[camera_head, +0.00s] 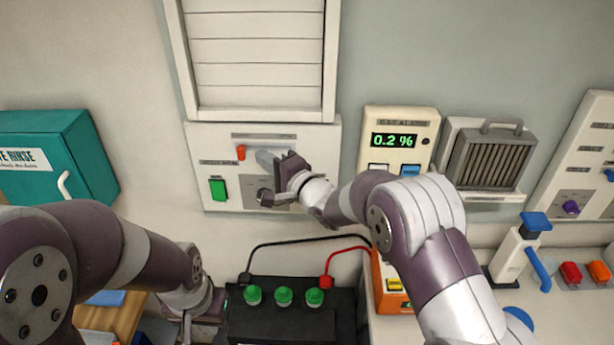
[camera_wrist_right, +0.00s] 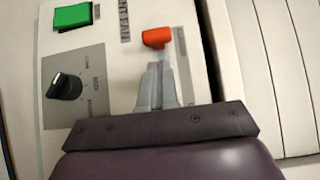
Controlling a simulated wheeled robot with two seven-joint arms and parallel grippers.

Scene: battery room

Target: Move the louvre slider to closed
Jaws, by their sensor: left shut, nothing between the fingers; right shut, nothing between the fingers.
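The louvre slider's orange-red knob (camera_head: 241,152) sits towards the left of the white panel below the slatted louvre (camera_head: 258,48). In the right wrist view the knob (camera_wrist_right: 156,38) is just beyond my fingertips. My right gripper (camera_head: 264,158) is shut and empty, immediately right of the knob in the head view. Its pale fingers (camera_wrist_right: 156,70) show a small gap to the knob and cover part of the panel and the slider's track. My left gripper (camera_head: 195,308) is shut and empty, low beside the black battery; its fingertips are hard to see.
The panel also carries a green button (camera_head: 218,188) and a black rotary knob (camera_wrist_right: 65,86). A teal rinse box (camera_head: 55,150) hangs left. A display reading 0.2 % (camera_head: 394,140) and a grey filter unit (camera_head: 492,158) are right. A black battery with green caps (camera_head: 285,318) stands below.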

